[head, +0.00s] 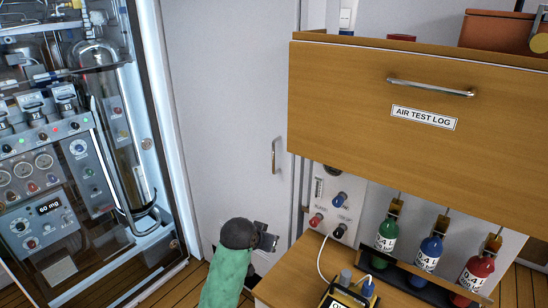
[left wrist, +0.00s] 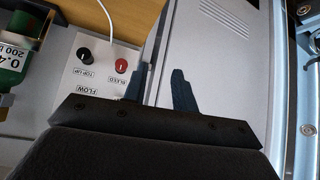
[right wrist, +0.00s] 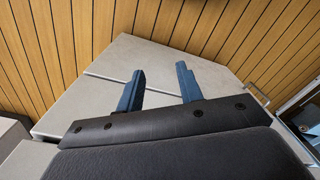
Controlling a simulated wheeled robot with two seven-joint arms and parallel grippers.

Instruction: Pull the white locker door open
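The white locker door (head: 235,110) stands upright in the head view, between the glass equipment cabinet and the drawer unit. It looks closed. Its vertical silver handle (head: 273,155) is near its right edge, with nothing on it. My left gripper (head: 267,240) is below the handle, in front of the door's lower right part, apart from the handle. In the left wrist view its two fingers (left wrist: 160,85) are spread and empty, before a pale vented surface. My right gripper (right wrist: 160,80) is open and empty in the right wrist view, over pale grey panels. It is out of the head view.
A wooden drawer (head: 400,75) labelled AIR TEST LOG juts out right of the door. Below it are a valve panel (head: 325,205), coloured bottles (head: 430,255) and a wooden bench with a white cord. The glass cabinet (head: 80,150) is at left.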

